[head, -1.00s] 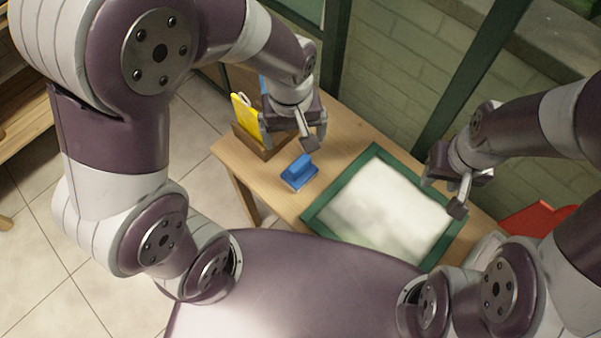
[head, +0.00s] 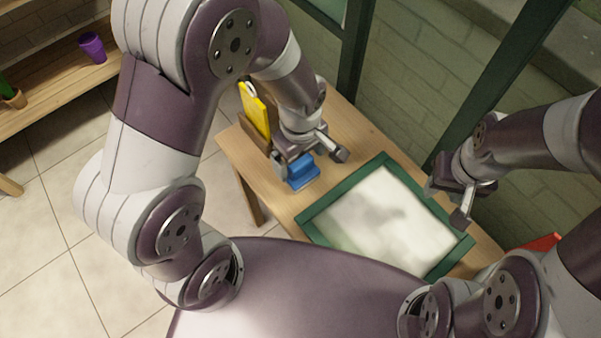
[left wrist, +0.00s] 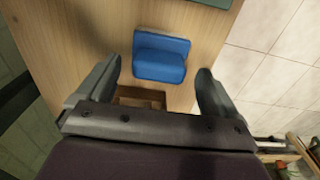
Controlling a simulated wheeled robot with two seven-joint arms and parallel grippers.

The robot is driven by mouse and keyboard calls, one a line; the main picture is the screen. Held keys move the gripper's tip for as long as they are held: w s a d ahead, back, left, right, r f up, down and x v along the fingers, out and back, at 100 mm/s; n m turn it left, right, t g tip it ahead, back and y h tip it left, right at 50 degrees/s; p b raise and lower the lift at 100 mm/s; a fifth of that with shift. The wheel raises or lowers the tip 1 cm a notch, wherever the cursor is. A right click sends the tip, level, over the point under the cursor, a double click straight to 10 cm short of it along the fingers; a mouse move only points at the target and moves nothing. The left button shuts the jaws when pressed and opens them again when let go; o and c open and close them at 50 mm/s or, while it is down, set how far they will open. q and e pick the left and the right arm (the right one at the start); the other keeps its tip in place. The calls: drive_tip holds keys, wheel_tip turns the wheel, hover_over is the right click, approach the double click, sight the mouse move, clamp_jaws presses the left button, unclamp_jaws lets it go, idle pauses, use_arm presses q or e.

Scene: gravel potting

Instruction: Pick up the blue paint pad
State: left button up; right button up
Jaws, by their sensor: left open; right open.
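The blue paint pad (head: 301,173) lies on the wooden table, left of the green-framed tray. In the head view my left gripper (head: 310,160) is just behind and above it and partly covers it. In the left wrist view the blue pad (left wrist: 161,56) sits ahead of and roughly between the two open fingers of my left gripper (left wrist: 160,80), with nothing between the fingertips. My right gripper (head: 460,205) is open and empty above the right edge of the tray.
The green-framed tray (head: 322,213) with a pale, blotchy surface fills the table's middle. A yellow item (head: 256,108) stands in a brown wooden holder (head: 258,142) beside my left gripper. A red object (head: 543,243) is at the right. A shelf with a purple pot (head: 92,47) is at far left.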

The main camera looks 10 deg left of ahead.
use_arm(q)
wheel_tip(320, 180, down, 2)
drive_tip(key=shift+f, duration=0.25)
use_arm(e)
drive_tip(key=shift+f, duration=0.45)
use_arm(q)
drive_tip(key=c, duration=1.2)
drive_tip(key=shift+o, duration=0.2)
drive_tip(key=shift+r, duration=0.1)
wheel_tip(320, 180, up, 5)
drive_tip(key=shift+f+p, duration=0.2)
drive_tip(key=shift+p, duration=0.7)
drive_tip(key=s+d+r+p, duration=0.2)
drive_tip(key=s+d+r, duration=0.4)
drive_tip(key=s, duration=0.3)
drive_tip(key=shift+d+r, duration=0.2)
drive_tip(key=shift+d, duration=0.55)
drive_tip(key=o, duration=0.5)
drive_tip(key=shift+c, duration=1.4)
use_arm(e)
wheel_tip(320, 180, up, 4)
drive_tip(key=shift+r, duration=0.25)
